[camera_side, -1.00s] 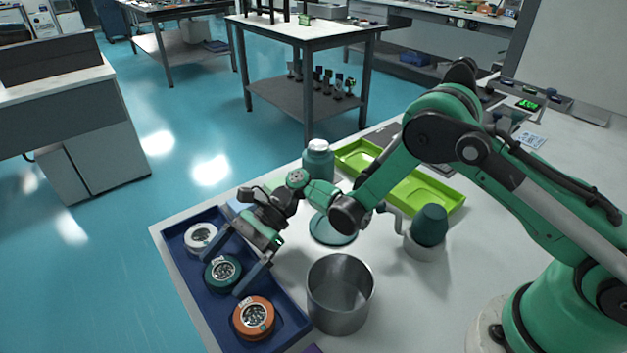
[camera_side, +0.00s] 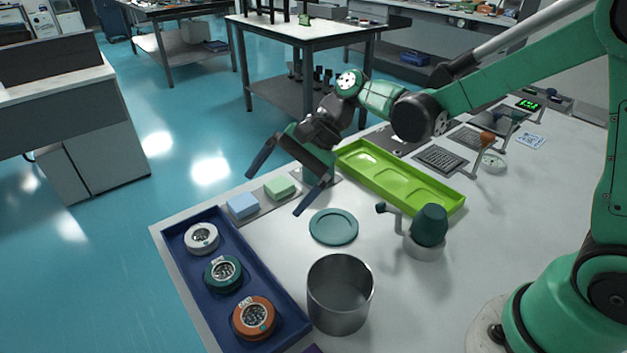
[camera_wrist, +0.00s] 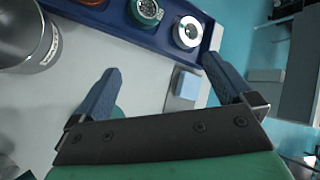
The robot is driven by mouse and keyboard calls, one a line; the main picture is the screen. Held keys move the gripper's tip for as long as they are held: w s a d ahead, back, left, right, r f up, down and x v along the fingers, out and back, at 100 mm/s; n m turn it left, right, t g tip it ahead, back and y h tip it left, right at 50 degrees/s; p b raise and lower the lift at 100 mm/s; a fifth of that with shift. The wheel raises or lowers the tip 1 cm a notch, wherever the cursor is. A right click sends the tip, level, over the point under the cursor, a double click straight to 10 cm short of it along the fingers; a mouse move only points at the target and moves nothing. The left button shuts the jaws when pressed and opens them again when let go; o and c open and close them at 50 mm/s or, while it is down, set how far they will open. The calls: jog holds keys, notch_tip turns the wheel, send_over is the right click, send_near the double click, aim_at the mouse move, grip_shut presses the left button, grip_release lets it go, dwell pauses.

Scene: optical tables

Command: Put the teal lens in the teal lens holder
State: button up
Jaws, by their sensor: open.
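The teal lens (camera_side: 223,273) is a round disc with a dark, patterned centre. It lies in the middle of the blue tray (camera_side: 283,325), between a white lens (camera_side: 201,238) and an orange one (camera_side: 254,318). The wrist view shows it at the top edge (camera_wrist: 146,11), partly cut off. A small teal-tipped arm (camera_side: 380,207) rises beside a teal dome on a white round base (camera_side: 427,246); I cannot tell for certain that this is the teal lens holder. My gripper (camera_side: 277,191) is open and empty, raised above the table behind the tray; it also shows in the wrist view (camera_wrist: 160,67).
A metal cup (camera_side: 340,305) stands right of the tray. A flat teal disc (camera_side: 334,227) lies behind it. Blue (camera_side: 243,205) and green (camera_side: 282,187) blocks lie near the far edge. A lime tray (camera_side: 440,200) and an orange-tipped stand (camera_side: 487,138) are farther right.

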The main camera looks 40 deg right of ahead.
jog(key=s+d+r+n+t+h, duration=0.3)
jog(key=s+d+n+t+h, duration=0.1)
jog(key=s+d+n+h, duration=0.3)
jog(key=s+d+n, duration=0.2)
jog(key=d+n, duration=0.1)
jog(key=d, duration=0.1)
jog(key=shift+s+r+t+h, duration=0.15)
jog(key=shift+r+t+h, duration=0.15)
jog(key=shift+r+h, duration=0.1)
jog(key=shift+s+d+f+n, duration=0.1)
jog(key=shift+s+d+n, duration=0.15)
jog(key=shift+n, duration=0.25)
jog(key=c, duration=0.3)
